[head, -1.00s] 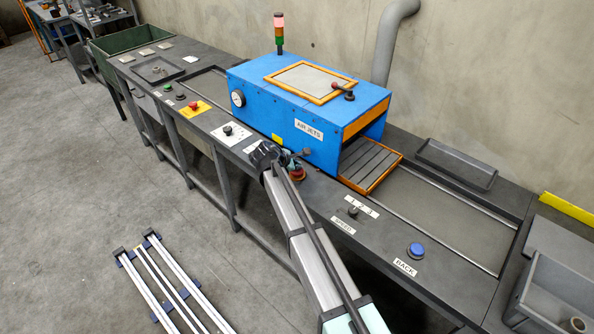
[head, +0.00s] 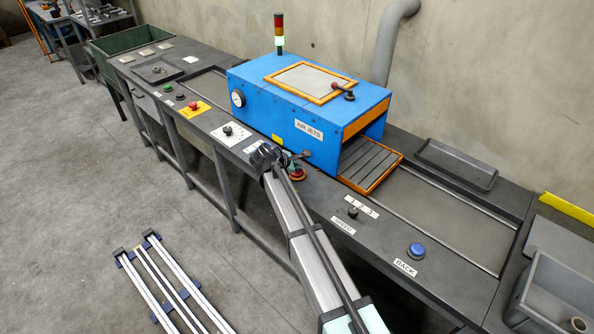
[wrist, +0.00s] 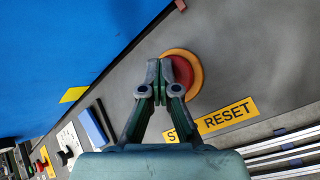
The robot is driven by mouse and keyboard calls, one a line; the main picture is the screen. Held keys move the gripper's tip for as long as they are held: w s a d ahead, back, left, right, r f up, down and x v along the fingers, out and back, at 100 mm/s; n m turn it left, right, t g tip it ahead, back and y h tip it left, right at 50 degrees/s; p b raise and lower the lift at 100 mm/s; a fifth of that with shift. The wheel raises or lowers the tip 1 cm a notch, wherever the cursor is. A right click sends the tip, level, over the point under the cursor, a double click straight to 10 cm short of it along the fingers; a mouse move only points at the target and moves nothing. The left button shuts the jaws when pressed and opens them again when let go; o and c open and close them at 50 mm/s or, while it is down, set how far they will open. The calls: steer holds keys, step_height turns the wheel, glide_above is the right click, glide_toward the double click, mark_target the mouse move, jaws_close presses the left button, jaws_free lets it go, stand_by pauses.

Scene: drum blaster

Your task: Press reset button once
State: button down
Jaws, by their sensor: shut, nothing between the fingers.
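The reset button is a round red button in an orange ring (wrist: 192,70), beside a yellow label reading RESET (wrist: 226,117), partly covered by my gripper. In the head view a red button (head: 298,175) shows on the bench edge by the blue machine, close to the end of my arm. My gripper (wrist: 160,84) is shut and empty. Its fingertips overlap the left part of the button in the wrist view; I cannot tell whether they touch it.
The blue air jets machine (head: 290,105) stands behind my gripper. Other controls sit along the bench: a black knob (head: 228,130), a red button on yellow (head: 194,106), a speed knob (head: 353,211) and a blue button (head: 416,250).

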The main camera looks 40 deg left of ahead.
steer(key=shift+r+p, duration=0.5)
steer(key=shift+r, duration=0.4)
steer(key=shift+r+p, duration=1.3)
steer(key=shift+r, duration=1.2)
